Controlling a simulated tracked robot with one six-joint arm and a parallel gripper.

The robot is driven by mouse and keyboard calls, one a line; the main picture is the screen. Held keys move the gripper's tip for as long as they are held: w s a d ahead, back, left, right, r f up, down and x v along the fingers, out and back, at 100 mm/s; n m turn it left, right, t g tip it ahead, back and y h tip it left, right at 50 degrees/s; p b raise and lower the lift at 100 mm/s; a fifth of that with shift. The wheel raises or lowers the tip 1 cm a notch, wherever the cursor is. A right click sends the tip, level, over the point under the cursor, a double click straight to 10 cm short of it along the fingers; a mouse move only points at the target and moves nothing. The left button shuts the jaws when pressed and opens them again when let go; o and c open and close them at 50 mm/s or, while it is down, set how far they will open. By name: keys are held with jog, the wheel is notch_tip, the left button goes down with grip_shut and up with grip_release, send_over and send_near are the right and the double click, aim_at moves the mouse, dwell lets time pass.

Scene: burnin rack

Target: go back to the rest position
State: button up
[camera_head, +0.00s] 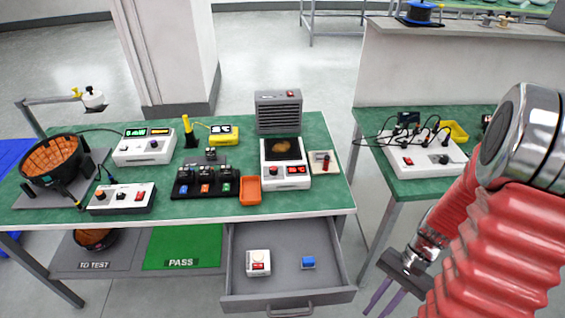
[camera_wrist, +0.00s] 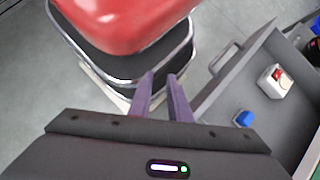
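My gripper (camera_head: 378,311) hangs at the lower right in the head view, to the right of the open drawer (camera_head: 318,240) and apart from it. Its two purple fingers point down. In the wrist view my gripper (camera_wrist: 161,76) shows a narrow gap between the fingertips with nothing held in it, so it is open and empty. The red part of my own body fills the top of that view beyond the fingertips.
The drawer holds a white box (camera_head: 258,262) and a blue block (camera_head: 308,262). The green-topped bench (camera_head: 335,195) carries test devices. A second bench (camera_head: 415,188) at right holds a cabled white unit (camera_head: 425,160). Grey floor lies between the benches.

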jog(key=w+a+r+n+t+h, duration=0.1)
jog(key=w+r+n+t+h, duration=0.15)
jog(key=r, duration=0.45)
jog(key=w+a+r+n+t+h, duration=0.1)
jog(key=w+r+n+t+h, duration=0.2)
jog(key=r, duration=0.4)
jog(key=a+r+n+t, duration=0.4)
jog(key=a+r, duration=0.4)
jog(key=r, duration=0.5)
jog(key=shift+s+a+r+n, duration=0.15)
jog(key=shift+s+r+n, duration=0.1)
jog(key=shift+s+n, duration=0.1)
